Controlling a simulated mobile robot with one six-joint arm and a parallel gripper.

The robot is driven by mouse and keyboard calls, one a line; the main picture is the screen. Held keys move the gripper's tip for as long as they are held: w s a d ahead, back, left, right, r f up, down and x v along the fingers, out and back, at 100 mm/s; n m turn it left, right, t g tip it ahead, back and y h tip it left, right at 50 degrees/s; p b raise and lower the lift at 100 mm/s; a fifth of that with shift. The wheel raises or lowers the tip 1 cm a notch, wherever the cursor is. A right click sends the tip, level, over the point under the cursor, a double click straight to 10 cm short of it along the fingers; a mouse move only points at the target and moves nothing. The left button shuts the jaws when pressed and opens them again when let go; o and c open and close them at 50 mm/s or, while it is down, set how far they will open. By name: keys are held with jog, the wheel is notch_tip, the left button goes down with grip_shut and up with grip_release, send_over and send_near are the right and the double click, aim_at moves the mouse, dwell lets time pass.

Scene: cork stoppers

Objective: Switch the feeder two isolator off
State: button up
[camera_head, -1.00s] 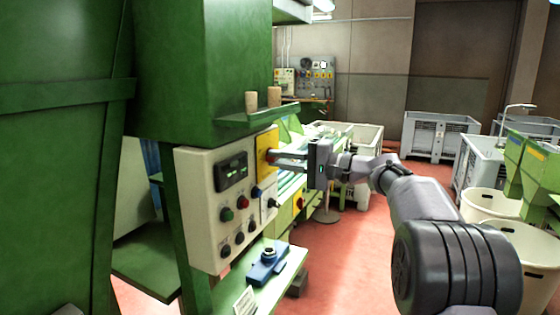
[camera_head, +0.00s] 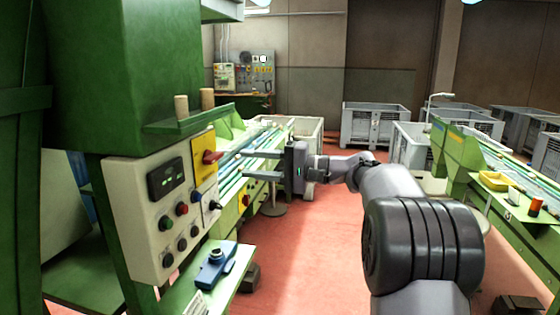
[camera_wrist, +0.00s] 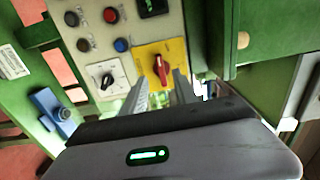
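A red rotary handle (camera_head: 212,157) sits on a yellow plate (camera_head: 204,172) at the upper right of the cream control panel (camera_head: 135,215). In the head view the handle points to the right. The wrist view shows the red handle (camera_wrist: 160,68) on its yellow plate, just beyond and between my fingertips. My gripper (camera_head: 244,165) is open and empty, its fingers apart and clear of the handle. A second, smaller yellow plate with a red knob (camera_head: 245,200) is lower down on the machine behind. I cannot read which isolator is feeder two.
A black selector knob (camera_head: 214,205) and several push buttons share the panel. A blue device (camera_head: 215,265) lies on the green shelf below. Red floor is free to the right.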

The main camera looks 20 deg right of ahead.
jog(key=p+v, duration=0.1)
jog(key=v, duration=0.7)
jog(key=shift+d, duration=0.15)
jog(key=shift+s, duration=0.15)
jog(key=s+a+f+g+h, duration=0.3)
jog(key=s+a+f, duration=0.1)
jog(key=s+a, duration=0.4)
jog(key=s+a+f+g+h, duration=0.3)
jog(key=s+a, duration=0.4)
jog(key=a, duration=0.3)
jog(key=s+f+n+h, duration=0.1)
jog(key=s+f+h, duration=0.2)
jog(key=s+f, duration=0.2)
jog(key=s+f+n+t+h, duration=0.1)
jog(key=s+f+h, duration=0.2)
jog(key=s, duration=0.9)
notch_tip(320, 180, down, 3)
jog(key=shift+d+f+n+h, duration=0.1)
jog(key=shift+d+n+h, duration=0.2)
jog(key=shift+d, duration=0.15)
